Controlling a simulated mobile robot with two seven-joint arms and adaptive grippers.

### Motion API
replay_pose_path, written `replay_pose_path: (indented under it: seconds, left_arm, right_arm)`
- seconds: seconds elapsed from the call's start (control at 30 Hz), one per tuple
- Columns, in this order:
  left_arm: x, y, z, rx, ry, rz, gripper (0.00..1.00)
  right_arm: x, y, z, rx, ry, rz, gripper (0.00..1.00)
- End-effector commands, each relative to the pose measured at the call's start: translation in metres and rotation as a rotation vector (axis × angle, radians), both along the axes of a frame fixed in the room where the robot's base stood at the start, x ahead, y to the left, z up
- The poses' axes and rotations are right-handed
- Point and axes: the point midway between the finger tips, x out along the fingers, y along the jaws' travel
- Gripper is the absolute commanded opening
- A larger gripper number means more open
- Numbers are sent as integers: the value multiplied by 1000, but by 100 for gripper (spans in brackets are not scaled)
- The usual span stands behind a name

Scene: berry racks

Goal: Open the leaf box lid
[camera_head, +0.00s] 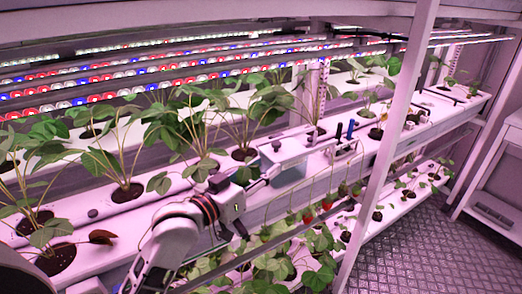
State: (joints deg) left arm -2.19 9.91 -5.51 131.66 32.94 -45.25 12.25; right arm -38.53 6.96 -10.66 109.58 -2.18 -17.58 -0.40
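My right gripper is not in view.
Leafy strawberry plants (190,125) grow from the upper channel left of the box. Red berries (326,203) hang below it at right. Dark and blue upright tools (349,130) stand right of the box. A pale post (392,130) crosses the right side. Patterned floor (440,245) is clear.

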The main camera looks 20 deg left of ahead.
Motion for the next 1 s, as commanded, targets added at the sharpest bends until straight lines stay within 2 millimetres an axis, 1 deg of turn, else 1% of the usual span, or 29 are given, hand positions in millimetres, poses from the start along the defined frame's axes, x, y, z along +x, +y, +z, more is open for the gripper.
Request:
replay_pose_path:
  seconds: [0.03,0.1,0.2,0.33,0.5,0.7,0.8,1.0]
  left_arm:
    - [7,5,10,43,-24,22,35]
    - [13,11,17,89,-41,46,35]
    - [19,14,22,120,-54,62,35]
    - [32,12,23,124,-55,66,35]
    - [58,4,22,123,-53,65,35]
    - [82,-3,22,122,-53,64,35]
    - [89,-5,22,122,-53,64,35]
    - [92,-6,22,121,-52,63,35]
  right_arm:
    - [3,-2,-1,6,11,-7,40]
    - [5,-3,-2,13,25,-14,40]
    - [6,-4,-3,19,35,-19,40]
    - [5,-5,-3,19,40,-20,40]
    - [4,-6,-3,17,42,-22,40]
    - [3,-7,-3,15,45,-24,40]
    - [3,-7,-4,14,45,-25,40]
    - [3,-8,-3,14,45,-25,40]
